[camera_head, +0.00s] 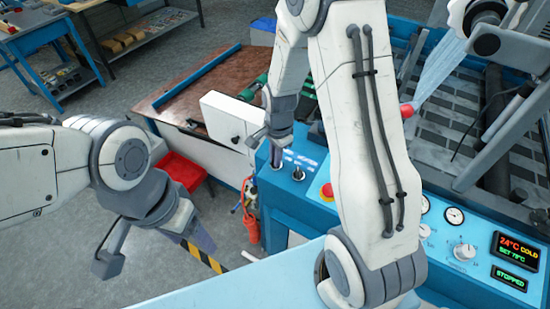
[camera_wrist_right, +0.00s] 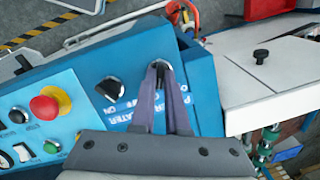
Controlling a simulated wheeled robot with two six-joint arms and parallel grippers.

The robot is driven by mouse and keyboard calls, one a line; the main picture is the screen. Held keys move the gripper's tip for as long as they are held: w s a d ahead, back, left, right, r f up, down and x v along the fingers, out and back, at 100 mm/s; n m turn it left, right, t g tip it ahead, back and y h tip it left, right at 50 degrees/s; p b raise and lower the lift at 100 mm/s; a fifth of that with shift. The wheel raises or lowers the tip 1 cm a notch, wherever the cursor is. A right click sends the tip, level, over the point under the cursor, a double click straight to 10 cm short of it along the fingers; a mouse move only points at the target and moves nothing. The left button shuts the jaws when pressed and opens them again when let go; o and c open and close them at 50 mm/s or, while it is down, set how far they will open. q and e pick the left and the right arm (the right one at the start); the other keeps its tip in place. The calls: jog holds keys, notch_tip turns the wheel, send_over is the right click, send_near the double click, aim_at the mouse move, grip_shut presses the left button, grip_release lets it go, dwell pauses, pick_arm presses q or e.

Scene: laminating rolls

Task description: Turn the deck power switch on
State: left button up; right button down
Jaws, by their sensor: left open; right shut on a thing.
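The deck power switch (camera_wrist_right: 160,69) appears to be the knob between my right gripper's fingers on the blue control panel; its label is only partly readable. My right gripper (camera_wrist_right: 161,74) is shut on this knob, and the fingers hide much of it, so I cannot tell its setting. In the head view my right gripper (camera_head: 278,158) reaches down to the left end of the panel. A second black knob (camera_wrist_right: 110,88) sits beside it, apart from the fingers. My left gripper (camera_head: 152,250) is open and empty at the lower left, away from the panel.
A red emergency stop button (camera_wrist_right: 50,103) on a yellow base is near the knobs. The display (camera_head: 510,246) reads 24°C COLD, and a smaller one (camera_head: 509,279) reads STOPPED. A white box (camera_head: 232,120) stands just left of my right gripper. Rollers lie behind the panel.

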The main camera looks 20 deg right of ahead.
jog(key=shift+s+f+m, duration=0.1)
jog(key=shift+s+m, duration=0.05)
jog(key=shift+m, duration=0.45)
jog(key=c, duration=0.9)
grip_release()
jog(key=shift+a+f, duration=0.1)
jog(key=shift+s, duration=0.1)
jog(key=shift+r, duration=0.6)
jog(key=r, duration=0.6)
jog(key=s+r+b, duration=0.1)
jog(key=r, duration=0.2)
jog(key=shift+r, duration=0.15)
